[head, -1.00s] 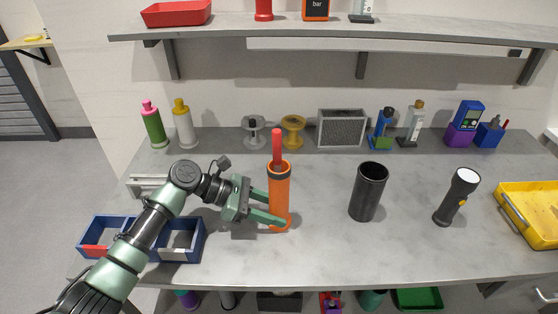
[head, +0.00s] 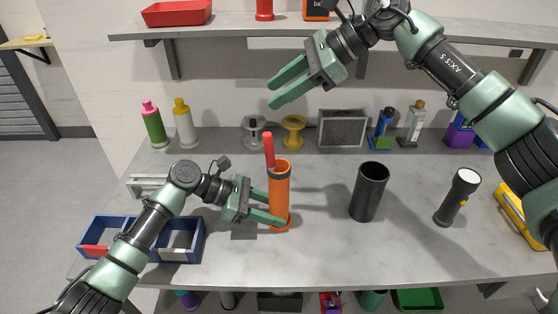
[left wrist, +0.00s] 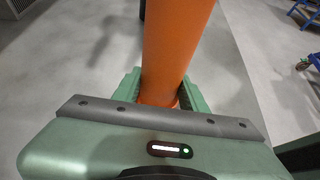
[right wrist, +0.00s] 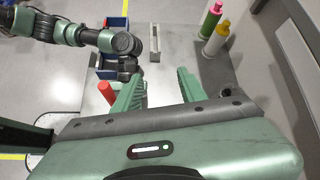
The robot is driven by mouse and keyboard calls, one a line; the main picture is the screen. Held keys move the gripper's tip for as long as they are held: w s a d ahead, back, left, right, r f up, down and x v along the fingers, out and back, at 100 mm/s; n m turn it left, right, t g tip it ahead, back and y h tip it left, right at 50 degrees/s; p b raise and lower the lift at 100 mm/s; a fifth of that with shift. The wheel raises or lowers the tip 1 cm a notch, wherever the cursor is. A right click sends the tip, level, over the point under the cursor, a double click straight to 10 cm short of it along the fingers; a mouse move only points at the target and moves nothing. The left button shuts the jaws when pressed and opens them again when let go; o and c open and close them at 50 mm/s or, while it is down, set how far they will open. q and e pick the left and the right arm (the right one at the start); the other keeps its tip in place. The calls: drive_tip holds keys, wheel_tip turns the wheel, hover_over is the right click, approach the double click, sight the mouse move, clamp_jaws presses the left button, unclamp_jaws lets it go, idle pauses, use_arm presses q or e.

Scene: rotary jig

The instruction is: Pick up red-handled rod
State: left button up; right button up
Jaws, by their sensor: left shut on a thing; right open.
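The red-handled rod (head: 268,148) stands in an orange tube (head: 281,200). Only its red handle shows above the tube's dark collar, leaning slightly left; the rest is hidden inside. My left gripper (head: 268,208) is shut on the orange tube, which stands upright on the table. The tube also fills the space between the fingers in the left wrist view (left wrist: 172,45). My right gripper (head: 271,95) is open and empty, above and behind the tube. In the right wrist view the red handle (right wrist: 106,93) is left of the open fingers (right wrist: 160,82), not between them.
A black cylinder (head: 368,192) and a flashlight (head: 457,197) stand to the right. Blue bins (head: 187,240) are at the left. Bottles, yellow and grey spools and a grey box (head: 342,128) line the back. A shelf (head: 220,27) runs above. The front middle is clear.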

drive_tip(key=s+a+n+t+h, duration=0.2)
drive_tip(key=s+n+t+h, duration=0.1)
drive_tip(key=s+n+h, duration=0.8)
drive_tip(key=shift+n, duration=0.7)
drive_tip(key=x, duration=0.2)
drive_tip(key=w+x, duration=0.1)
drive_tip(key=x, duration=0.2)
drive_tip(key=shift+d+f, duration=0.1)
drive_tip(key=shift+d, duration=0.05)
drive_tip(key=shift+w+f, duration=0.25)
drive_tip(key=shift+w, duration=0.05)
drive_tip(key=x, duration=0.5)
drive_tip(key=shift+d, duration=0.4)
drive_tip(key=shift+r, duration=0.1)
clamp_jaws()
